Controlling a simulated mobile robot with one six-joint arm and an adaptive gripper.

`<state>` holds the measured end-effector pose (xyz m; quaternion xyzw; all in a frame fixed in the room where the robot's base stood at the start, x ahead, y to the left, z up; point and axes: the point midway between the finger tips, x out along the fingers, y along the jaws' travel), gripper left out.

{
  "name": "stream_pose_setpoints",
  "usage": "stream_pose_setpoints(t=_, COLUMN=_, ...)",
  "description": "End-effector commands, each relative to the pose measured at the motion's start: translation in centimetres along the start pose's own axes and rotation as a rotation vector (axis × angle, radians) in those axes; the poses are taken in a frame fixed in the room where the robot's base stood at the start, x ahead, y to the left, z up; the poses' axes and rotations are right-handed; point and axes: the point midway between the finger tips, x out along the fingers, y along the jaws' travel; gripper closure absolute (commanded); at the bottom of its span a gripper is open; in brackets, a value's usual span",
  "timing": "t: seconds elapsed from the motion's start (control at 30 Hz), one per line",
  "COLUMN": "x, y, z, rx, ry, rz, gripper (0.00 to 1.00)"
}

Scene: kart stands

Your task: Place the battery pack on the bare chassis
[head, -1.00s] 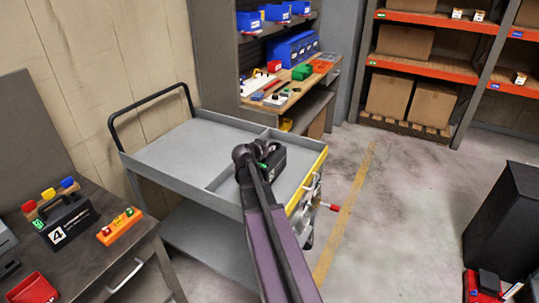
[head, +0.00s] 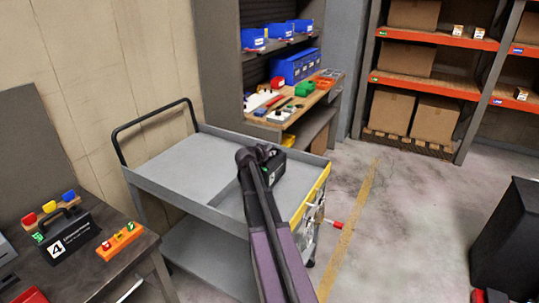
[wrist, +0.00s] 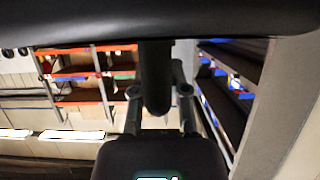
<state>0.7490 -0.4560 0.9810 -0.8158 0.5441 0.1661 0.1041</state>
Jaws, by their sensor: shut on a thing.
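My gripper (head: 259,155) is shut on a black battery pack (head: 271,171) with a pale label, held by its top handle. In the head view the pack appears over the right compartment of the grey trolley; I cannot tell its height above it. In the wrist view my gripper (wrist: 160,108) closes around the handle, and the pack's dark body (wrist: 160,158) fills the bottom. Another black battery pack (head: 70,238), marked 4, stands on the left bench. I cannot make out a bare chassis in either view.
The grey trolley (head: 178,194) has a raised rim, a divider and a black push handle; its left compartment is empty. The left bench (head: 104,278) carries an orange block (head: 119,238). A dark cabinet (head: 508,238) stands at right. Open floor (head: 400,225) lies between.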

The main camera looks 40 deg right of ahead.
Motion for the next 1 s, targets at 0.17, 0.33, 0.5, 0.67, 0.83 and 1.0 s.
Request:
stream_pose_setpoints(t=0.17, x=0.1, y=-0.1, z=-0.1, rx=-0.002, ry=0.003, rz=-0.001, gripper=1.0)
stream_pose_setpoints(t=0.33, x=0.8, y=-0.7, z=-0.3, rx=-0.002, ry=0.003, rz=-0.001, gripper=1.0)
stream_pose_setpoints(t=0.5, x=1.3, y=-0.8, z=0.3, rx=-0.002, ry=0.003, rz=-0.001, gripper=1.0)
stream_pose_setpoints(t=0.67, x=1.7, y=-0.8, z=1.3, rx=-0.002, ry=0.003, rz=-0.001, gripper=1.0)
stream_pose_setpoints(t=0.83, x=2.1, y=-0.9, z=2.4, rx=-0.002, ry=0.003, rz=-0.002, gripper=1.0)
stream_pose_setpoints(t=1.0, x=2.3, y=-0.9, z=2.8, rx=-0.002, ry=0.003, rz=-0.002, gripper=1.0)
